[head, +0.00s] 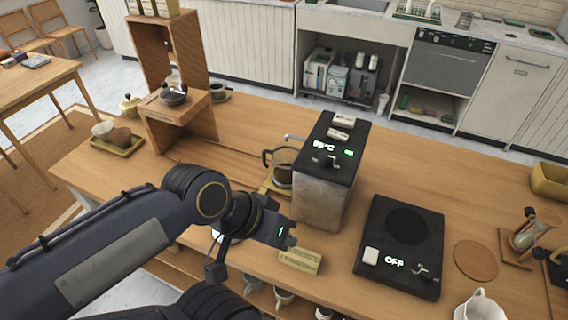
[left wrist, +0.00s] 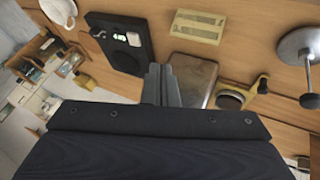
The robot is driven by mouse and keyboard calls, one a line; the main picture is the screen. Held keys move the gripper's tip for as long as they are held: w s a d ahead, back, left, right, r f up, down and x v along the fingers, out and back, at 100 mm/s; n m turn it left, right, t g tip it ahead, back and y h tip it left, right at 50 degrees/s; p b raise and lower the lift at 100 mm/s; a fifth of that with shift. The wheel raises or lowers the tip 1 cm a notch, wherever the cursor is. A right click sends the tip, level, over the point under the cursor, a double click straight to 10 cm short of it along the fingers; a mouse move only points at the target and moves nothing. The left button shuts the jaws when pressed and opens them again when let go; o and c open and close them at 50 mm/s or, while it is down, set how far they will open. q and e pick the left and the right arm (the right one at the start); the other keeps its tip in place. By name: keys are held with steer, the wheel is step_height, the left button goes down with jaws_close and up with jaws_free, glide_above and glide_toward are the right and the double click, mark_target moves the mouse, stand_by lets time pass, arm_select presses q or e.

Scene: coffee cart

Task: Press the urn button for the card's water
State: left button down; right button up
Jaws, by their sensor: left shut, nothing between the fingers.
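The urn (head: 322,195) is a steel box with a black top, standing mid-counter in the head view. Its top carries a lit green display (head: 324,146), a dark knob-like part and pale labels or buttons (head: 341,121). The steel body also shows in the left wrist view (left wrist: 195,78), just right of the fingers. A cream card (head: 300,260) with print stands in front of the urn; its print is too small to read. My left gripper (head: 291,240) is shut and empty, between the urn's front and the card. My right gripper is not in view.
A glass carafe (head: 284,165) with dark liquid stands left of the urn. A black hot plate (head: 400,246) reading OFF is to the right, with a round wooden coaster (head: 475,261) beyond it. A wooden stand (head: 180,85) rises at the back left. The counter behind the urn is clear.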

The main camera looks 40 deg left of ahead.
arm_select(q)
step_height(320, 180, up, 6)
steer(key=p, duration=0.4)
steer(key=shift+f, duration=0.15)
steer(key=shift+w, duration=0.1)
stand_by(2.3)
step_height(320, 180, up, 9)
steer(key=n+t+y, duration=0.3)
steer(key=n+t, duration=0.1)
steer(key=n, duration=0.3)
glide_above(342, 120)
steer(key=shift+d+f, duration=0.1)
steer(key=shift+f, duration=0.1)
step_height(342, 120, down, 9)
steer(key=b, duration=0.7)
